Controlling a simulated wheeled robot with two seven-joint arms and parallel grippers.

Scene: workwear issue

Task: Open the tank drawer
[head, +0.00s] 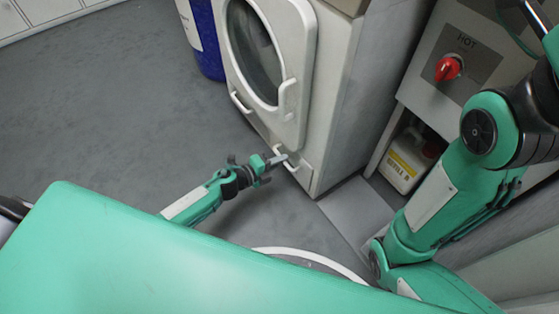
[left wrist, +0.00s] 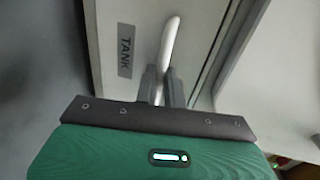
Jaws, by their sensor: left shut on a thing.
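The tank drawer (head: 303,174) is a pale front low on the right of the white machine's face. It looks about flush with the machine. Its front also shows in the left wrist view (left wrist: 143,22), with a grey TANK label (left wrist: 125,51). My left gripper (head: 279,160) reaches it from the left and is shut on the white drawer handle (head: 292,168). In the left wrist view, the two dark fingers (left wrist: 160,88) sit on either side of the handle (left wrist: 170,42). The fingers hide part of the handle. My right gripper is out of view.
The white machine has a round glass door (head: 252,50) above the drawer and another low handle (head: 240,102) to the left. A blue drum (head: 207,40) stands behind. At right are a red HOT knob (head: 447,68) and a white jug (head: 403,165). Grey floor (head: 110,105) is clear at left.

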